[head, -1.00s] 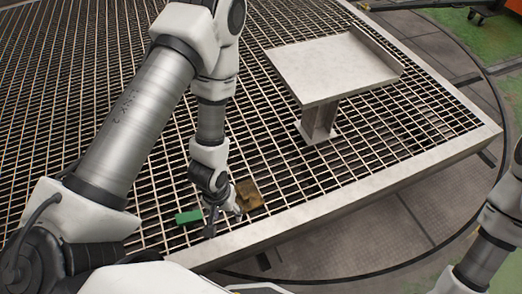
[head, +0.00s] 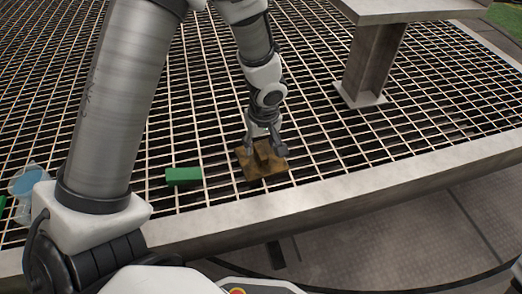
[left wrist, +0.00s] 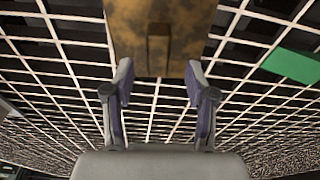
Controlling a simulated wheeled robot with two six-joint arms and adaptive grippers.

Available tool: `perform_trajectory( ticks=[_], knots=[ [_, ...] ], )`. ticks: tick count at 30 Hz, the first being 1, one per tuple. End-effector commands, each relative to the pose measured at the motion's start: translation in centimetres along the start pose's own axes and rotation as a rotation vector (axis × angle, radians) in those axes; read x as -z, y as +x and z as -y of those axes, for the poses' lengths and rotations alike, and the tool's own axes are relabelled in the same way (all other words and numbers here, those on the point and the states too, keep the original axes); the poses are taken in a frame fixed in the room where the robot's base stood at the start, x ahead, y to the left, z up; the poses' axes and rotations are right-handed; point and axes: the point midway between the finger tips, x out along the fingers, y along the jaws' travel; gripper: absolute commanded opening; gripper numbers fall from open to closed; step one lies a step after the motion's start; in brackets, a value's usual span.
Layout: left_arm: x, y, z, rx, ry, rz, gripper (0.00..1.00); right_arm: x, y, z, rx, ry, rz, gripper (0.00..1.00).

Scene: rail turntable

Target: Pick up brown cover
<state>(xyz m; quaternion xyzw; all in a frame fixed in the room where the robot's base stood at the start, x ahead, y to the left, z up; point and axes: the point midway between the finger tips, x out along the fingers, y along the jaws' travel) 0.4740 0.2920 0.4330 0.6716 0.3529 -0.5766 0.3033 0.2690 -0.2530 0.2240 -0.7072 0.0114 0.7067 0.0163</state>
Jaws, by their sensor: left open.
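The brown cover (head: 250,168) is a flat, rusty square plate with a raised block on top, lying on the metal grating. It also shows at the top of the left wrist view (left wrist: 184,30), with its block between the lines of the two fingers. My left gripper (head: 266,146) is over the cover, at its far side in the head view. In the left wrist view the left gripper's fingers (left wrist: 159,85) are spread apart with nothing between their tips. I cannot tell whether they touch the cover. My right gripper is not in view.
A green block (head: 183,176) lies on the grating left of the cover, and shows at the right in the left wrist view. A metal stand (head: 372,62) rises at the upper right. A blue-and-white container (head: 27,180) is at the left. The grating's pale edge (head: 300,205) runs in front.

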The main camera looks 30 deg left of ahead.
Motion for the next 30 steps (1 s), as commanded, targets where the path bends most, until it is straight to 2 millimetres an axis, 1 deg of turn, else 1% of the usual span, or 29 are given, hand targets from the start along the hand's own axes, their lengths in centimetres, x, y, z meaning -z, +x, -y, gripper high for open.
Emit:
perform_trajectory(
  ticks=[1,3,4,6,12,14,15,17,26,30],
  knots=[
    [-0.3,1.6,-0.1,0.002,0.001,0.001,0.56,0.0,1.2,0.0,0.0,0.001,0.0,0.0],
    [-0.4,3.1,-0.2,0.001,0.001,0.003,0.56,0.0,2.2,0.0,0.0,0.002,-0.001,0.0],
    [-0.4,3.5,-0.2,0.0,0.001,0.002,0.56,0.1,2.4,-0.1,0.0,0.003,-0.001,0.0],
    [-0.3,4.0,-0.2,0.0,0.001,0.002,0.56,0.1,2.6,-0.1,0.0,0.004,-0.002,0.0],
    [-0.3,3.7,-0.2,0.0,0.002,0.001,0.56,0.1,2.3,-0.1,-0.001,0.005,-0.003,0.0],
    [-0.3,3.7,-0.2,0.0,0.002,0.001,0.35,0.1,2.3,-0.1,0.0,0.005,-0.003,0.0],
    [-0.3,3.7,-0.2,0.0,0.002,0.002,0.21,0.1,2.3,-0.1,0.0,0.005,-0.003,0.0],
    [-0.3,3.7,-0.2,0.0,0.002,0.002,0.0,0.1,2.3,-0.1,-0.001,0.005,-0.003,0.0],
    [-0.3,3.7,-0.2,-0.001,0.002,0.001,0.0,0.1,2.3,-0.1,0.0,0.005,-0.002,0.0],
    [-0.2,3.2,-0.2,-0.001,0.001,0.001,0.0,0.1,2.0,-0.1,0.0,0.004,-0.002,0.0]
  ],
)
